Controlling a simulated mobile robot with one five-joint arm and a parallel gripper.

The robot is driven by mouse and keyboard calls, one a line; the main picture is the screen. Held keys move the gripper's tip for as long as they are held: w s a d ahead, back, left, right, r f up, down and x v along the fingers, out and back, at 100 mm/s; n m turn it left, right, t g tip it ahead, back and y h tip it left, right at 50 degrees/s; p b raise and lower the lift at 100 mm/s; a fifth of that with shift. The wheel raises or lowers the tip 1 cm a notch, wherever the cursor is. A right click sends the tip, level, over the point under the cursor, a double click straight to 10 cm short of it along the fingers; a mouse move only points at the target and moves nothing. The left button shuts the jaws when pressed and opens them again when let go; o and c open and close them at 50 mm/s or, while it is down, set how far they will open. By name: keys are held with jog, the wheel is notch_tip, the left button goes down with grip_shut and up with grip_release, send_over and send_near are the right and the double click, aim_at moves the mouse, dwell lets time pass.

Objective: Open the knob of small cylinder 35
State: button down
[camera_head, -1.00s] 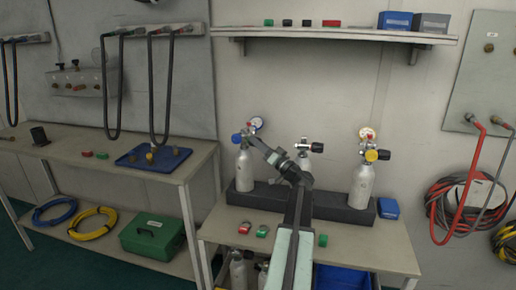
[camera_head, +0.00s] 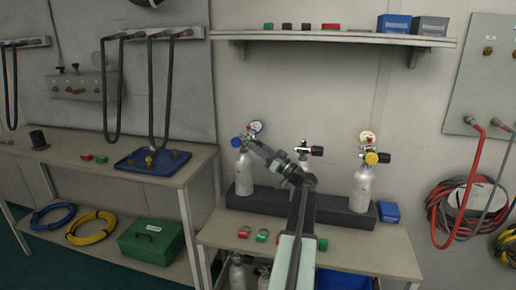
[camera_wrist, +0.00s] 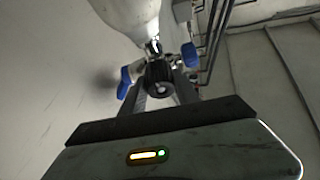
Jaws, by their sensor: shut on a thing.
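Three small silver cylinders stand in a row: a left one (camera_head: 244,172) with a blue knob (camera_head: 236,142), a middle one (camera_head: 303,159) with a black knob (camera_head: 317,151), and a right one (camera_head: 361,189) with yellow and black knobs. I cannot read any number on them. My gripper (camera_head: 254,146) reaches the valve of the left cylinder. In the wrist view my gripper (camera_wrist: 160,88) is shut on a black knob (camera_wrist: 159,77), with a finger on each side. The cylinder body (camera_wrist: 130,14) hangs above it in that picture, and blue parts (camera_wrist: 190,55) flank the valve.
A dark rack (camera_head: 270,200) holds the cylinders on the bench (camera_head: 345,250). Red and green blocks lie on the bench front, and a blue box (camera_head: 389,212) sits at right. A shelf (camera_head: 335,36) hangs above. Hoses hang on the right panel (camera_head: 485,80).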

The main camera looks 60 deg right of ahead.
jog(key=c, duration=0.9)
grip_release()
jog(key=shift+r, duration=0.2)
notch_tip(320, 180, up, 5)
jog(key=p, duration=0.5)
jog(key=shift+f, duration=0.2)
jog(key=s+a, duration=0.9)
jog(key=a, duration=0.4)
jog(key=shift+s, duration=0.15)
